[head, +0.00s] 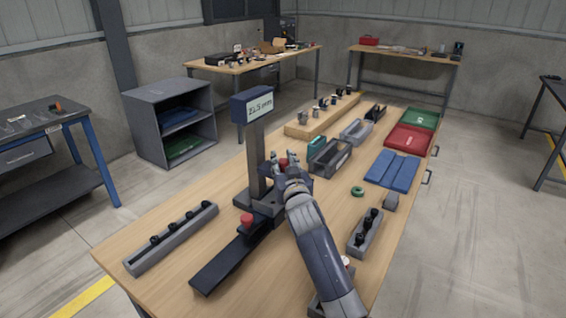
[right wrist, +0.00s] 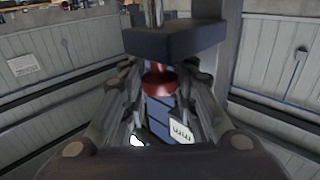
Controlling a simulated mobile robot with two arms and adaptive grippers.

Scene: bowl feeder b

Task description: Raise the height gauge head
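The height gauge stands on the wooden table, with a grey column (head: 256,150) and a dark blue display (head: 259,105) reading about 21.5 mm on top. Its dark head, low on the column, is partly hidden by my right gripper (head: 284,160). The gripper's fingers stand apart on either side of a red knob, which shows in the right wrist view (right wrist: 158,84) below a dark block (right wrist: 175,40). Whether the fingers touch the knob is unclear. A second red knob (head: 247,221) sits low on the gauge's base. My left gripper is not in view.
A grey rack with black knobs (head: 172,240) lies left of the gauge and a smaller one (head: 365,235) to the right. Grey bins (head: 330,158), blue pads (head: 393,170), a red tray (head: 408,140) and a green ring (head: 357,191) lie farther back.

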